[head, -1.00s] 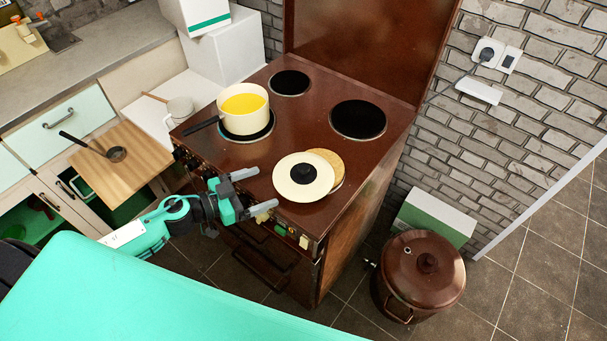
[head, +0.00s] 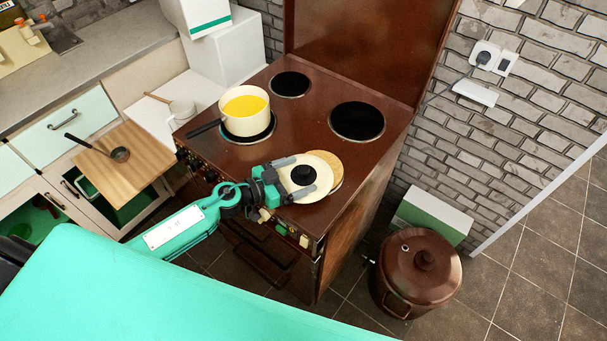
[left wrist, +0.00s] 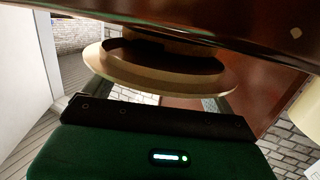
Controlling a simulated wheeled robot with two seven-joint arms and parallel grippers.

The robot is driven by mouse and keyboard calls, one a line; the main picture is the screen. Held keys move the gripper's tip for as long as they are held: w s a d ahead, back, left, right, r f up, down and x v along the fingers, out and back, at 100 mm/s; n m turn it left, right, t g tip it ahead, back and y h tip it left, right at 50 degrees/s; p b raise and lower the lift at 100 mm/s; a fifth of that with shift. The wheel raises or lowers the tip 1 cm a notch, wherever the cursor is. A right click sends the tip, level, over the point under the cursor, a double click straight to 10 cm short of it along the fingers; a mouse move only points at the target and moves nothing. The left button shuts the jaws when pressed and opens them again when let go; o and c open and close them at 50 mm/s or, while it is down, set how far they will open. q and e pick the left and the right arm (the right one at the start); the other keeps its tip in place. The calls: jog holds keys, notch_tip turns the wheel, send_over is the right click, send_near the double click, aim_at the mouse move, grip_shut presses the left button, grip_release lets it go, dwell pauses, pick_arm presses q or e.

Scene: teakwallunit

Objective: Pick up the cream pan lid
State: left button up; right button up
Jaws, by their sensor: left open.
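The cream pan lid (head: 324,178) with its black knob (head: 304,174) lies at the front right of the brown stove top, partly over a round tan disc (head: 331,160). In the left wrist view the lid (left wrist: 150,72) shows edge-on and close, just beyond the gripper body. My left gripper (head: 303,174) is open, one finger on each side of the knob. I cannot tell whether the fingers touch the knob or lid. My right gripper is not in view.
A cream pot (head: 231,123) with yellow contents stands on the left of the stove (head: 311,104), its dark handle pointing left. Two bare hotplates lie at the back. A brown lidded pot (head: 415,285) stands on the floor at right, by a green-and-white box (head: 434,217).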

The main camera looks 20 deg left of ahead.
pick_arm(q)
jog(key=x, duration=0.2)
jog(key=shift+w+d, duration=0.15)
jog(key=shift+w, duration=0.05)
jog(key=c, duration=1.2)
